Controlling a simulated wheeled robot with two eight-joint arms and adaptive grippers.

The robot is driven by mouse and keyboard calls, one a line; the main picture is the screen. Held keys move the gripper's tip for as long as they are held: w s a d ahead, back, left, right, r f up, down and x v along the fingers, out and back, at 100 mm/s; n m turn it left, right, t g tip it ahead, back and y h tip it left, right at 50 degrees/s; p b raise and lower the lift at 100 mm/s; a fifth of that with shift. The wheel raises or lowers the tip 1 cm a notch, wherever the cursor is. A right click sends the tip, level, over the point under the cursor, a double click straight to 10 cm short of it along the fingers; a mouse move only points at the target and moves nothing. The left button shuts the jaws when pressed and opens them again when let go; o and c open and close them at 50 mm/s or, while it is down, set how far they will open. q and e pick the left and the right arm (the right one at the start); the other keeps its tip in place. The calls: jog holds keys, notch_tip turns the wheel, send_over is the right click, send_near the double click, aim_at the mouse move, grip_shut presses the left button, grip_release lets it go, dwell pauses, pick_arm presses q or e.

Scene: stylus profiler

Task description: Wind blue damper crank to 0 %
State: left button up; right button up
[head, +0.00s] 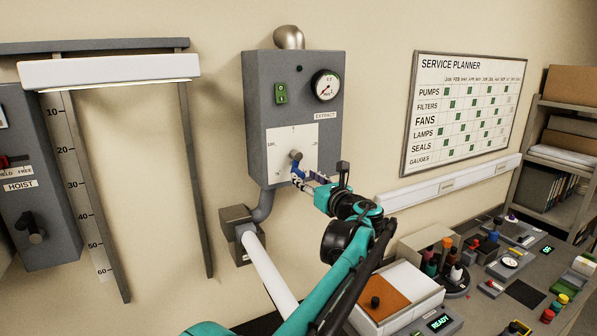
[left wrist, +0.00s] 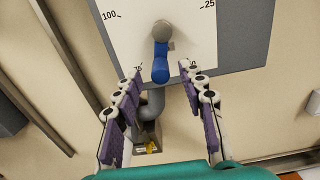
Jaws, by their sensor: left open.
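The blue damper crank (head: 297,170) sits on the white dial plate (head: 283,138) of a grey wall box marked EXTRACT. In the left wrist view the blue crank (left wrist: 161,64) hangs down from its grey hub (left wrist: 162,32). The white dial plate (left wrist: 118,35) there shows 100 at upper left and 25 at upper right; lower marks are partly hidden by the fingers. My left gripper (head: 302,184) is at the crank's lower end. In the wrist view its purple-padded fingers (left wrist: 162,82) are apart, one either side below the crank tip, with nothing between them gripped.
The box carries a green switch (head: 281,93) and a round gauge (head: 325,85). A grey pipe (head: 264,206) runs below it. A hoist panel (head: 38,190) stands at left. A cluttered bench (head: 470,285) lies at lower right.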

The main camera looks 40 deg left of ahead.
aim_at(303, 175)
pick_arm(q)
jog(key=x, duration=0.4)
jog(key=shift+w+a+f, duration=0.15)
jog(key=shift+a, duration=0.15)
jog(key=shift+d, duration=0.15)
grip_shut()
